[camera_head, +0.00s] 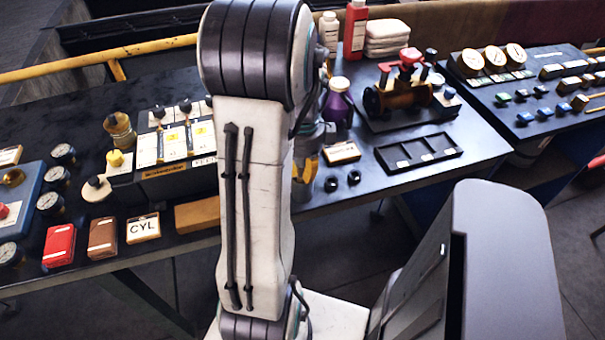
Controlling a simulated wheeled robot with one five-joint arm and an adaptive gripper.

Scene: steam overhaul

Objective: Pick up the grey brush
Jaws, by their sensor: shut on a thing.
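My white and dark arm stands upright across the middle of the view and covers part of the workbench. A small part of my gripper (307,170) shows just right of the arm, low over the bench near its front edge. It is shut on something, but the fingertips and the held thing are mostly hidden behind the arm. I cannot make out the grey brush anywhere in view.
The dark workbench (480,140) holds a purple bottle (338,105), a black tray (418,152), a brass valve assembly (397,95), a CYL block (143,228), and red (59,245) and brown (102,238) blocks. Gauges stand at left. A grey panel (510,260) rises front right.

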